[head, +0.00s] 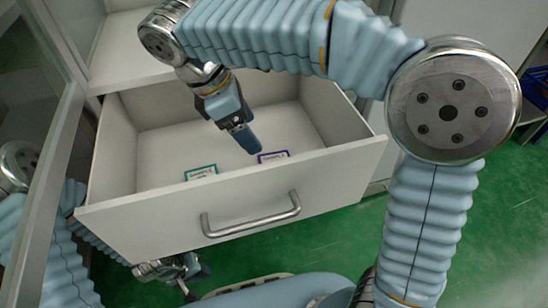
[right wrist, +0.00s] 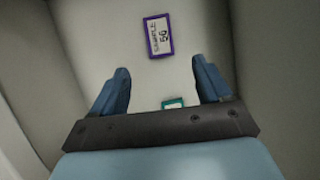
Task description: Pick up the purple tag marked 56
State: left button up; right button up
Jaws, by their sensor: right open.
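The purple tag (head: 273,156) lies flat in the open drawer, near the inside of its front panel. In the right wrist view the purple tag (right wrist: 158,37) shows a white face with handwriting and the number 56. My right gripper (head: 248,143) reaches down into the drawer, just left of the purple tag. In the right wrist view my right gripper (right wrist: 160,70) is open and empty, with the purple tag beyond its fingertips. My left gripper (head: 187,288) is below the drawer, outside it; its fingers are too small to read.
A teal tag (head: 201,172) lies left of the purple one; in the right wrist view the teal tag (right wrist: 173,103) is partly hidden by my gripper. The drawer front (head: 150,225) has a metal handle (head: 252,221). A glass door (head: 35,110) stands at left.

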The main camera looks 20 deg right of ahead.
jog(key=b, duration=0.1)
send_over(270, 160)
jog(key=a, duration=0.2)
notch_tip(270, 160, down, 5)
jog(key=shift+a+r, duration=0.1)
jog(key=shift+a, duration=0.05)
jog(key=x, duration=0.1)
jog(key=b+x, duration=0.1)
jog(key=x, duration=0.1)
jog(key=b+x, duration=0.1)
jog(key=x, duration=0.1)
jog(key=shift+d, duration=0.25)
jog(key=shift+r, duration=0.1)
jog(key=c, duration=1.1)
